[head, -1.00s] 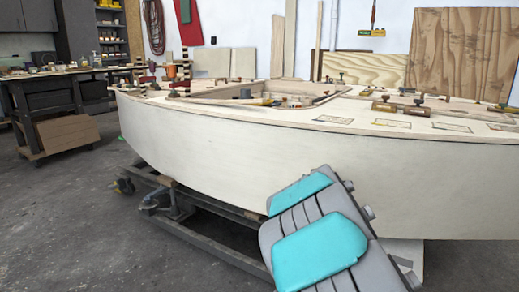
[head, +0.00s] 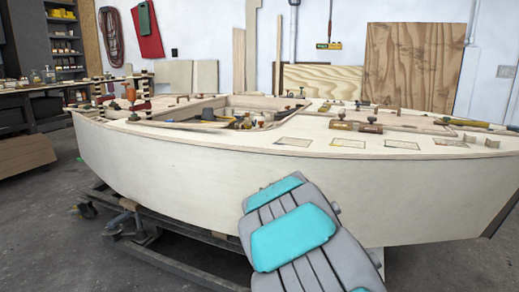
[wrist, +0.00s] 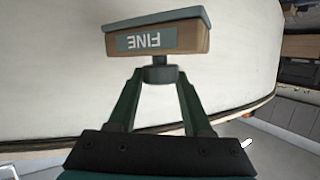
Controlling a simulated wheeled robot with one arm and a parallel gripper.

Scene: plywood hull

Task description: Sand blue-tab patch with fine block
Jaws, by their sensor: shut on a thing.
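My gripper (wrist: 160,75) shows in the wrist view, shut on the knob of the fine block (wrist: 160,40). The block has a wooden body, a grey-green top edge and a label reading FINE, upside down in the picture. Behind it is the pale hull side, and the block looks apart from it. In the head view several outlined rectangular patches lie in a row on the deck, among them one at the left (head: 293,141), one beside it (head: 348,143) and one further right (head: 402,141). Their tab colours are too small to tell. My gripper is out of the head view.
The plywood hull (head: 230,185) rests on a dark wheeled cradle (head: 150,240). Two blocks with knobs (head: 341,125) (head: 370,127) stand on the deck behind the patches. Clamps and tools line the deck edges. A workbench (head: 25,110) is at the left. Grey floor is free at front left.

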